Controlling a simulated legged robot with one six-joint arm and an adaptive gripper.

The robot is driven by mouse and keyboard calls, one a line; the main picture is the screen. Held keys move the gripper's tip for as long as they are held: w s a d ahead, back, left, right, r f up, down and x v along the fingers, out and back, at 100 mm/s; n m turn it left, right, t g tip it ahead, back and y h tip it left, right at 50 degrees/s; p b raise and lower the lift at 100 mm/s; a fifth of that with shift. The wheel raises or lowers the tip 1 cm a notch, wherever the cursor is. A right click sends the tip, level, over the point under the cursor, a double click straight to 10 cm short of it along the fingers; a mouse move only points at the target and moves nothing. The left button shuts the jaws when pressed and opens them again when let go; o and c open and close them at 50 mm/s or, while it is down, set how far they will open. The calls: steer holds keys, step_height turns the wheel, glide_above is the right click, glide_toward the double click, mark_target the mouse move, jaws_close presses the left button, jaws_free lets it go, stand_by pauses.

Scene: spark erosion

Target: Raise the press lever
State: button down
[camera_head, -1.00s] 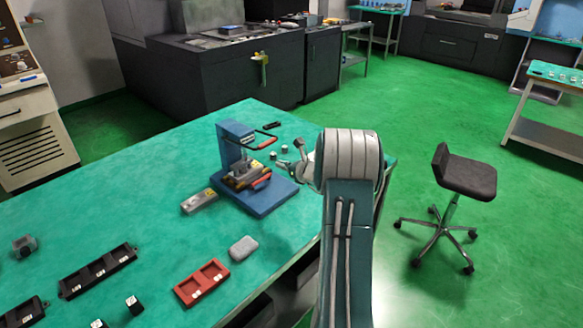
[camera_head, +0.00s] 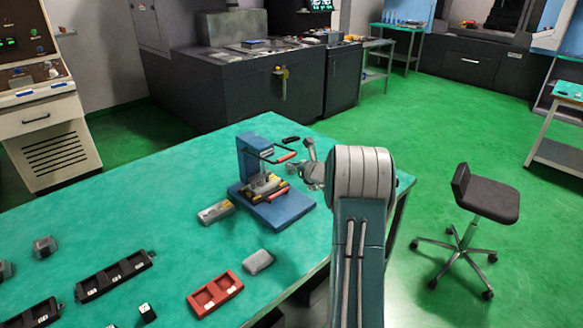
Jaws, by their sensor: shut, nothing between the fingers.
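The blue press (camera_head: 252,158) stands on its blue base plate (camera_head: 283,213) on the teal table. Its lever (camera_head: 273,155) is a dark bar with a red grip, sticking out to the right from the upper part of the press. A second red handle (camera_head: 277,195) lies low at the front, by the metal fixture (camera_head: 262,186). My gripper (camera_head: 298,169) is just right of the press, its fingers pointing left, close below the lever's red end. It is small in view and partly hidden by my arm. I cannot tell whether it touches the lever. It is shut and empty.
A grey block with a yellow label (camera_head: 215,212) lies left of the press. A grey rounded block (camera_head: 258,262) and a red tray (camera_head: 215,293) are nearer. Black trays (camera_head: 115,276) lie at the left. A stool (camera_head: 487,195) stands right of the table (camera_head: 140,215).

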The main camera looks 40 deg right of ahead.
steer(key=shift+r, duration=0.4)
